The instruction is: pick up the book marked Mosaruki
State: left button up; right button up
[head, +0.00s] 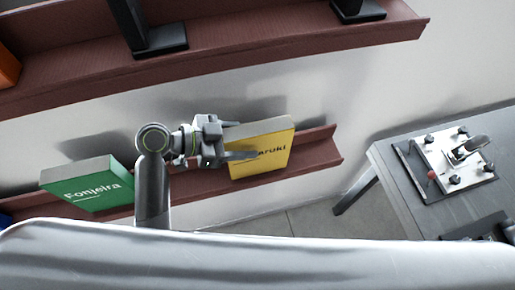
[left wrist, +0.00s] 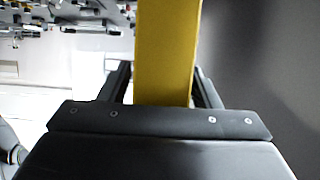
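The yellow book (head: 272,160) stands on the lower dark red shelf; its label shows only as "aruki", the first letters covered by a finger. My left gripper (head: 238,139) reaches it from the left, one finger in front of the cover and the other behind. In the left wrist view the yellow book (left wrist: 165,55) stands between the two fingers (left wrist: 165,88). A narrow gap shows between the left finger and the book; the right finger is very close to it. The gripper looks open around the book. My right gripper is not in view.
A green book marked Fonjeira (head: 88,184) stands on the lower shelf (head: 318,153) to the left. An upper shelf (head: 250,55) with black bookends (head: 155,42) runs above. A grey table (head: 400,190) with a clamped fixture stands at right.

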pick_arm(q)
grip_shut()
jog(key=shift+r, duration=0.15)
dwell(0.4)
